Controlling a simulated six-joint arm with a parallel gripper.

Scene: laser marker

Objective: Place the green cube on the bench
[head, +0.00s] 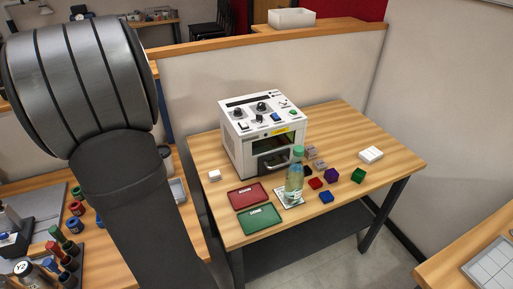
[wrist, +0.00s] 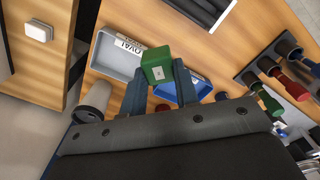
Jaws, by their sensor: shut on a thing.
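In the wrist view my gripper (wrist: 160,83) is shut on a green cube (wrist: 155,64) with a small pale mark on its face. It holds the cube over a side table with a grey tray and a blue tray; the gap below the cube cannot be told. In the head view my gripper and this cube are hidden behind my arm. The bench (head: 335,130) is the wooden table in the middle of the head view. Another dark green block (head: 358,175) stands on its right part. A wooden top with a white block (wrist: 38,31) shows at the wrist view's left.
The bench carries a white laser marker (head: 262,130), a red tray (head: 249,195), a green tray (head: 260,218), a green-capped bottle (head: 294,180), several small blocks and a white box (head: 371,154). A grey tray (wrist: 117,58) and coloured-handled tools (wrist: 290,85) are on the side table.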

